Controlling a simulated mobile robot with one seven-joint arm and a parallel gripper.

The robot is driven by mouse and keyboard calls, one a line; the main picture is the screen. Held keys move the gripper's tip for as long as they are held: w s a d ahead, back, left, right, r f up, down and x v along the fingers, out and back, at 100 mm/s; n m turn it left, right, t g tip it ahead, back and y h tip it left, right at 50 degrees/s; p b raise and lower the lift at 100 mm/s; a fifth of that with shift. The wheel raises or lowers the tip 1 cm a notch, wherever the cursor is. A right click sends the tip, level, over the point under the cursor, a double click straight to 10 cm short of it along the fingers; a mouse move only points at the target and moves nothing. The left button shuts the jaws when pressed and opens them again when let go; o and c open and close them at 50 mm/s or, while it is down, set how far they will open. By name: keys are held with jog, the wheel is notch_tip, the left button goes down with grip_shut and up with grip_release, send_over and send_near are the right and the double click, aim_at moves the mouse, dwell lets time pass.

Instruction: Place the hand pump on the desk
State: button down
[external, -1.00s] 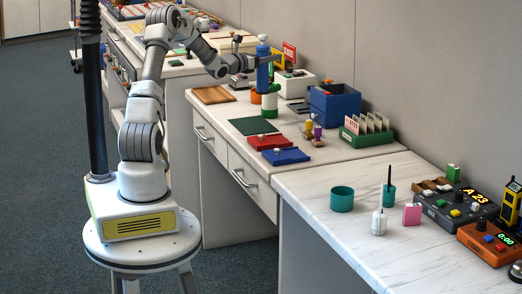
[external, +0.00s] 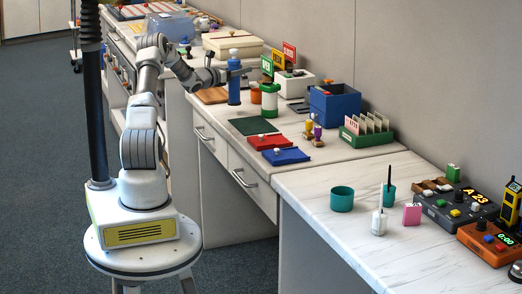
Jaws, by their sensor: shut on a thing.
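My gripper (external: 235,72) reaches in from the left and is shut on the pump's upper part. The pump's lower end is at or just above the desk surface; I cannot tell if it touches. The fingertips are small and partly merged with the pump.
A green-and-white jar (external: 269,99) and an orange pot (external: 255,93) stand close to the pump's right. A dark green mat (external: 252,126) lies in front. A blue box (external: 334,104) and card rack (external: 367,131) stand farther right. Behind is a beige case (external: 233,45).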

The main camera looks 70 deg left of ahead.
jog(key=shift+f+b, duration=0.4)
jog(key=shift+f, duration=1.3)
jog(key=shift+f, duration=0.15)
jog(key=shift+c, duration=1.5)
grip_release()
jog(key=p+v, duration=0.2)
jog(key=v, duration=1)
jog(key=shift+d, duration=0.1)
